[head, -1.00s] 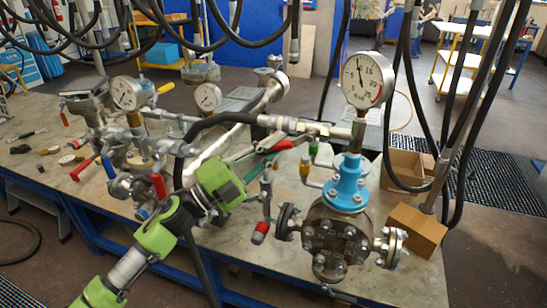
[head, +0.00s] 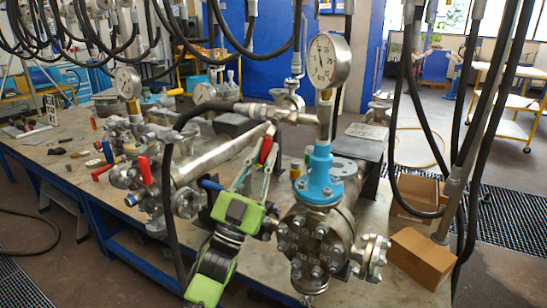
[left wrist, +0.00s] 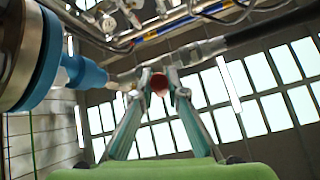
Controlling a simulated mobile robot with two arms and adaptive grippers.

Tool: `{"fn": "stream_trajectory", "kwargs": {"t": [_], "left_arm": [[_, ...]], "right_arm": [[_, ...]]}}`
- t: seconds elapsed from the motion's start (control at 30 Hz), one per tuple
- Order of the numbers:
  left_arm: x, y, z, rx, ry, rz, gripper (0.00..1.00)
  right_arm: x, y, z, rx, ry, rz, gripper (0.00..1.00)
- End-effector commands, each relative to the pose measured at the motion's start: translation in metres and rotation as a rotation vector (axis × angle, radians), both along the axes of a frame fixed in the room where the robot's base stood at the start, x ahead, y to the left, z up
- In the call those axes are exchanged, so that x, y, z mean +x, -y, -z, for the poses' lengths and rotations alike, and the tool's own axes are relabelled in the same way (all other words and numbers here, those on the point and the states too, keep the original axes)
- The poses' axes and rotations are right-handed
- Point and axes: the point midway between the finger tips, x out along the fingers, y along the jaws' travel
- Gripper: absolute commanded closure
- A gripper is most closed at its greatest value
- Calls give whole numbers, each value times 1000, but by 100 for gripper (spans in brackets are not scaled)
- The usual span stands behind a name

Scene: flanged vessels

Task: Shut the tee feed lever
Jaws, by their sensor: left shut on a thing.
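The red tee feed lever (head: 265,151) hangs below the valve on the metal tee pipe, left of the large pressure gauge (head: 328,60) and the blue neck (head: 320,178) of the flanged vessel (head: 316,242). My left gripper (head: 266,142) reaches up from the bottom of the head view, with its fingers on both sides of the lever. It is shut on the lever. In the left wrist view the red lever (left wrist: 158,82) shows end-on between the fingertips (left wrist: 158,76). The exact contact is partly hidden by the fingers. My right gripper is not in view.
A black hose (head: 172,190) loops from the tee down past the left of my arm. More valves and a red-handled lever (head: 145,170) stand to the left. A cardboard box (head: 420,258) sits at the right edge of the table. Hanging hoses (head: 480,110) crowd the right.

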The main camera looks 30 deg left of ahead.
Motion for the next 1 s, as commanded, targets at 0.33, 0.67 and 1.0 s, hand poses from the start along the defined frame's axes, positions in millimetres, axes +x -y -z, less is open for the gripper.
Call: {"fn": "stream_trajectory", "kwargs": {"t": [0.33, 0.67, 1.0], "left_arm": [[-1, 16, 1, -210, -4, 4, 100], [-1, 21, 1, -274, -6, 2, 100], [-1, 21, 1, -277, -6, 3, 100]], "right_arm": [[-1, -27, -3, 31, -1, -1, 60], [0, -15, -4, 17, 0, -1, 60], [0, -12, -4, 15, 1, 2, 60]]}}
